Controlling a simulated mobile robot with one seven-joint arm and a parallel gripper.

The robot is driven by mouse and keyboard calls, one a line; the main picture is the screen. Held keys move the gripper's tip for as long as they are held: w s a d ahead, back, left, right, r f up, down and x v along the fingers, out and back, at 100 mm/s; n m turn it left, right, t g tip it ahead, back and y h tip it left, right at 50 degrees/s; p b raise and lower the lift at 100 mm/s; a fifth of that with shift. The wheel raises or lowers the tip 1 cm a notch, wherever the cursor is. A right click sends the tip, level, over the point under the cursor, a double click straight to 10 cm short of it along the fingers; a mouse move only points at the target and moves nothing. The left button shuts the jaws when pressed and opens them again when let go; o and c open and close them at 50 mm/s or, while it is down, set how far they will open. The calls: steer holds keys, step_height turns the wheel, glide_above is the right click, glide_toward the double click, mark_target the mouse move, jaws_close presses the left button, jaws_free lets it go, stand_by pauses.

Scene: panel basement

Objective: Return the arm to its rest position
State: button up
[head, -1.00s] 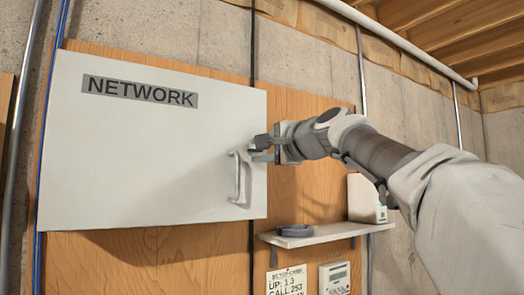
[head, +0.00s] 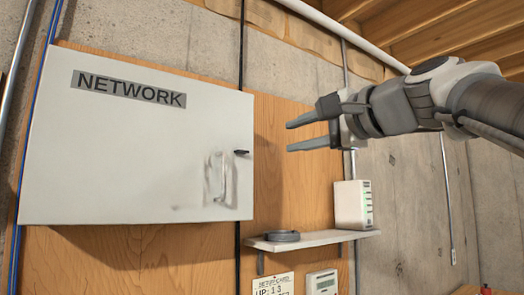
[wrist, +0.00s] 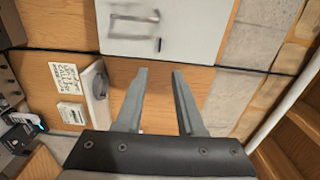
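My gripper (head: 302,134) is open and empty in the head view. It is in front of the wooden board, to the right of the white NETWORK cabinet (head: 120,165) and clear of its handle (head: 217,178). The cabinet door looks shut. In the wrist view my two gripper fingers (wrist: 160,100) are apart with nothing between them. The cabinet (wrist: 185,25) and its handle (wrist: 135,25) show beyond the fingertips there.
A small shelf (head: 325,238) under my gripper holds a grey coil (head: 281,236) and a white box with green lights (head: 353,205). A card (head: 273,287) and a small panel with a display (head: 322,283) are below it. Pipes run along the wall and ceiling.

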stand_by(0.5)
steer(key=s+d+f+n+g+h, duration=0.1)
steer(key=s+f+n+g+h, duration=0.15)
steer(key=f, duration=1.15)
steer(key=s+d+f+n+g+h, duration=0.1)
steer(key=s+f+n+g+h, duration=0.15)
steer(key=f, duration=1.05)
steer(key=s+d+f+n+g+h, duration=0.2)
steer(key=s+f, duration=0.4)
steer(key=f, duration=0.5)
steer(key=s+d+f+n+g+h, duration=0.2)
steer(key=s+f, duration=0.5)
steer(key=f, duration=0.5)
steer(key=shift+s+d+n+h, duration=0.3)
steer(key=shift+d+n+h, duration=0.15)
steer(key=shift+n, duration=0.55)
